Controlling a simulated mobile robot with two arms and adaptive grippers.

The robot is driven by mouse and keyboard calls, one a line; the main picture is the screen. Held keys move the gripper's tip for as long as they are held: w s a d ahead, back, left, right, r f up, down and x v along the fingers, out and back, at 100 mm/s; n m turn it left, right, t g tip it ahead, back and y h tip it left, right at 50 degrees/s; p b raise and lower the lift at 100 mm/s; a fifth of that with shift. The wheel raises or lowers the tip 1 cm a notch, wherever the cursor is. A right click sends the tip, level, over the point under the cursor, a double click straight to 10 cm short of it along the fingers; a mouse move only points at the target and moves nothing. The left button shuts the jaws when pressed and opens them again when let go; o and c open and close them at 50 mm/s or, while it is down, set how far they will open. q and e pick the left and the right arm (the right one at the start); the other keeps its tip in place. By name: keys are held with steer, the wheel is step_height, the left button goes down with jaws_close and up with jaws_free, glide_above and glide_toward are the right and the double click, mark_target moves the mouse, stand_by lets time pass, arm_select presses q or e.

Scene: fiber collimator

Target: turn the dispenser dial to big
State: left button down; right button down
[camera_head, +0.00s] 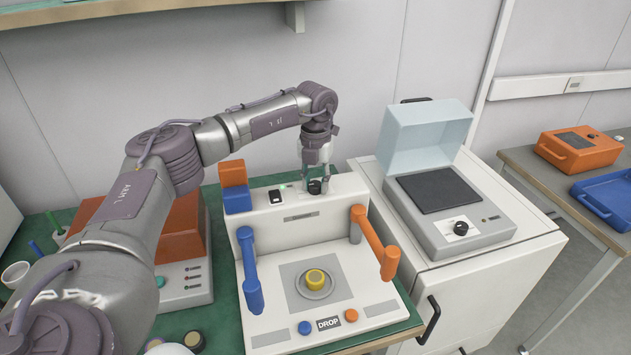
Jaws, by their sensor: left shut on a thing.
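The dispenser (322,310) is a white machine on the green table, with a blue handle (250,274) at left and an orange handle (372,240) at right. A yellow round piece (316,279) sits on a grey disc in the dispenser's middle. My right gripper is out of view.
A white device with an open clear lid (424,130) stands on a white cabinet (480,285) to the right. An orange box (568,148) and a blue tray (607,197) are on the far right table. An orange machine (182,235) stands left, behind my arm.

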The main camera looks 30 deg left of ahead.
arm_select(q)
steer(key=shift+m, duration=0.5)
steer(key=m, duration=0.3)
steer(key=shift+p, duration=0.35)
steer(key=m, duration=1.3)
steer(key=shift+d+m, duration=0.1)
steer(key=shift+m, duration=0.3)
steer(key=shift+r, duration=0.1)
steer(key=c, duration=0.8)
jaws_free()
steer(key=shift+o, duration=0.2)
